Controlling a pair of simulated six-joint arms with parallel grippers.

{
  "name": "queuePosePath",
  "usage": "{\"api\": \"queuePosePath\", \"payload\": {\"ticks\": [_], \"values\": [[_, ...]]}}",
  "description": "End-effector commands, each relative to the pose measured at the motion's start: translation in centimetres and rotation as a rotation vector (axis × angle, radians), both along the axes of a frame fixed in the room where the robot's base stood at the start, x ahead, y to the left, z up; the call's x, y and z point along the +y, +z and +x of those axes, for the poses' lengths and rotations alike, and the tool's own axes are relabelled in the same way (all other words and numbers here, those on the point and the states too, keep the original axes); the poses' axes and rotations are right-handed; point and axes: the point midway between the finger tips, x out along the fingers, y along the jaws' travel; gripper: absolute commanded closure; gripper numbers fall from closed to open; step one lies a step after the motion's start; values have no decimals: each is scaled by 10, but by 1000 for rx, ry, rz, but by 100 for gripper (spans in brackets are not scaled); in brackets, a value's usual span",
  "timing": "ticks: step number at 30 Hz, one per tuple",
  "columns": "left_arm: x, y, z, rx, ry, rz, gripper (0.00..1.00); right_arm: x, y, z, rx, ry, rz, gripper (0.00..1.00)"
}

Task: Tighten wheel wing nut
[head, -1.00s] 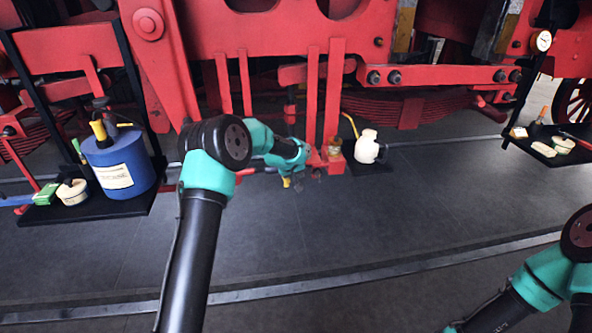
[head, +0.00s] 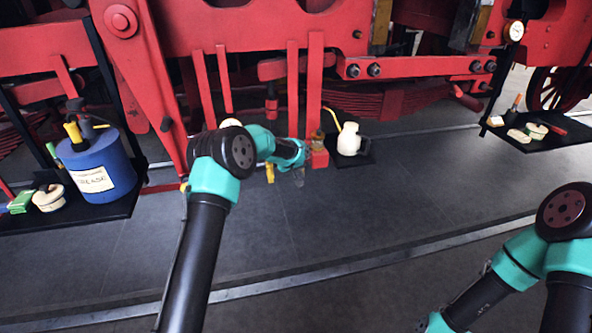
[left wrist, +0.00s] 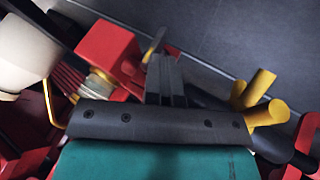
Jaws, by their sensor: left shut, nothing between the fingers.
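A yellow winged part (left wrist: 258,98), which looks like the wing nut, is at the right in the left wrist view, on a dark rod. In the head view a small yellow piece (head: 270,173) shows just below my left wrist. My left gripper (head: 299,178) is small there, pointing down in front of the red frame. In the left wrist view its grey fingers (left wrist: 164,72) are together with nothing between them, apart from the yellow part and to its left. My right arm shows at the lower right in the head view, but its gripper is out of frame.
A red block (head: 318,158) with a small jar on top is close beside my left gripper; the block also shows in the left wrist view (left wrist: 103,48). A cream oil can (head: 349,140) stands behind. A blue can (head: 98,167) stands on the left shelf. The grey floor is clear.

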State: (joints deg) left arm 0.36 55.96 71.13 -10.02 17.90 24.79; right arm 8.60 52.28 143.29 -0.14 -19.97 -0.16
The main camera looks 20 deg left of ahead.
Motion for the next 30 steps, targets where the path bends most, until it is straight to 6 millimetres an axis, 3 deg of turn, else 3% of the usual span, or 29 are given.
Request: {"api": "queuePosePath", "payload": {"ticks": [2,16,30], "values": [[-8,2,4,-2,-3,0,100,0,0,0,0,0,0,64],[-9,9,2,-8,-4,-1,100,0,0,0,0,0,0,64],[10,59,-37,-3,1,0,100,0,0,0,0,0,0,64]]}}
